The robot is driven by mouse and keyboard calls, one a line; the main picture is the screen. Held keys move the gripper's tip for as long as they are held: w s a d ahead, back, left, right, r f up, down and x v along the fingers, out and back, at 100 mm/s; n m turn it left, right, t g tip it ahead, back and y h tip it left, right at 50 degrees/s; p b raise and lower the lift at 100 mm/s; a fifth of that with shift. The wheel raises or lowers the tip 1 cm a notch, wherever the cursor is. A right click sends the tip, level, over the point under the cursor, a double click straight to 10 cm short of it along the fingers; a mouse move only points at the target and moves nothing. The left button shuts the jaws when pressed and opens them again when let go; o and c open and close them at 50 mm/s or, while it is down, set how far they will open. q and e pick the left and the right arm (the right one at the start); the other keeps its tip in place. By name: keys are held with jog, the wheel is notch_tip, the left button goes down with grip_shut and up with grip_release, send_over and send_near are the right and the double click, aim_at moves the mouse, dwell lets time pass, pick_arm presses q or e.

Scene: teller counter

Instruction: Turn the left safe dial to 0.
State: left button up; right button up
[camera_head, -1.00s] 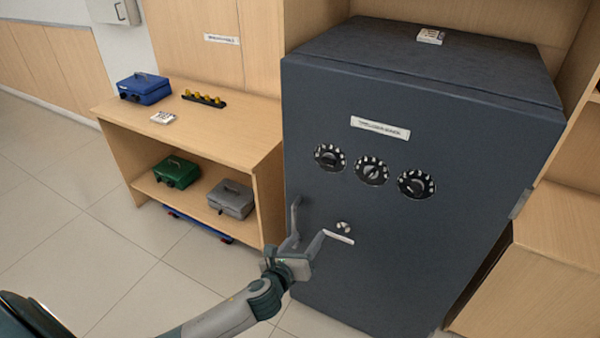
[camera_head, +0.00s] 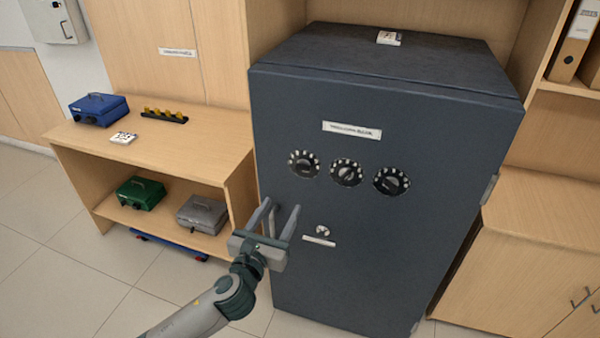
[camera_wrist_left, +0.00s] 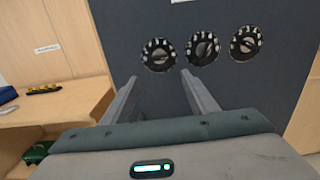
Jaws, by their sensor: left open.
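The dark grey safe (camera_head: 380,240) stands in the middle of the head view, with three black dials in a row on its front. The left safe dial (camera_head: 304,164) is at the left end of the row; it also shows in the left wrist view (camera_wrist_left: 158,55). The middle dial (camera_head: 346,173) and right dial (camera_head: 391,181) sit beside it. The dial settings are too small to read. My left gripper (camera_head: 283,208) is open and empty, below the left dial and apart from it. In the left wrist view its fingers (camera_wrist_left: 160,85) point up toward the dials. My right gripper is not in view.
A small knob (camera_head: 322,230) and a light handle plate (camera_head: 319,242) sit below the dials. A wooden shelf unit (camera_head: 200,150) on the left holds blue, green and grey cash boxes. A wooden cabinet (camera_head: 540,220) stands on the right.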

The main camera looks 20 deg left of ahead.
pick_arm(q)
jog(key=p, duration=0.1)
send_near(302, 171)
jog(key=w+p, duration=0.1)
jog(key=w, duration=0.8)
jog(key=shift+d+r, duration=0.1)
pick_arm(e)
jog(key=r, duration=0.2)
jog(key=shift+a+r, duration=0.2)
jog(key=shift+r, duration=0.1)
pick_arm(q)
jog(key=c, duration=1.1)
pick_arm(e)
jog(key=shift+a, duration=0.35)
